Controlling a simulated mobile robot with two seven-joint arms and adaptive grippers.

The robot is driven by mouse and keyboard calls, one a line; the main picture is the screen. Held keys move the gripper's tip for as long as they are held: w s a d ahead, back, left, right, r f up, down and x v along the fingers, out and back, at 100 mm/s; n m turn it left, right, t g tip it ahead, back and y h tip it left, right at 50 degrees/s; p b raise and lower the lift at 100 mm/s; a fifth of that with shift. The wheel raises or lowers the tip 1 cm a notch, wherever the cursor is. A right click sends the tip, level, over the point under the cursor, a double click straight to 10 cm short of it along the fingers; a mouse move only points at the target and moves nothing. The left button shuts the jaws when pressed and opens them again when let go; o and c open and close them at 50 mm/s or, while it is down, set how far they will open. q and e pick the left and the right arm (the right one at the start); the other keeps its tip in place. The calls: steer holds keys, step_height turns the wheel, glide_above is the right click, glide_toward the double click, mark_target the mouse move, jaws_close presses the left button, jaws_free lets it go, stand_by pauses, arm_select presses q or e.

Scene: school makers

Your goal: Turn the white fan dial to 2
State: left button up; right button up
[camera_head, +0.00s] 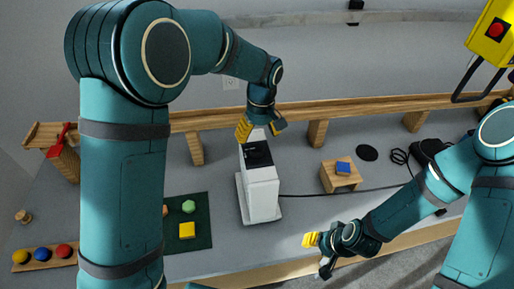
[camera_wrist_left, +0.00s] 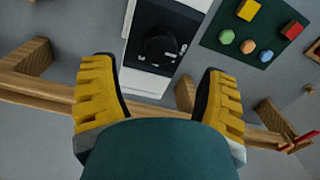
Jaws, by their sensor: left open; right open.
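The white fan (camera_head: 262,192) stands as a boxy white tower on the grey table in the head view, with a black panel (camera_head: 257,154) on its top. In the left wrist view the white fan (camera_wrist_left: 147,80) shows its black top with a round black dial (camera_wrist_left: 160,46) and small white marks around it. The marks are too small to read. My left gripper (camera_head: 260,128) is open above the far end of the fan's top, and its yellow fingers (camera_wrist_left: 160,100) frame the fan without visibly touching the dial. My right gripper (camera_head: 318,252) is open and empty near the table's front edge.
A dark green mat (camera_head: 205,243) with coloured blocks lies left of the fan. A wooden block (camera_head: 338,182) with a blue piece stands to its right. A wooden rail (camera_head: 345,108) runs behind. A black cable (camera_head: 330,193) crosses the table.

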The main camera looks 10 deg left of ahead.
mark_target(257, 147)
arm_select(q)
steer(key=f, duration=0.6)
steer(key=shift+a, duration=0.2)
steer(key=shift+s, duration=0.1)
steer(key=c, duration=1.2)
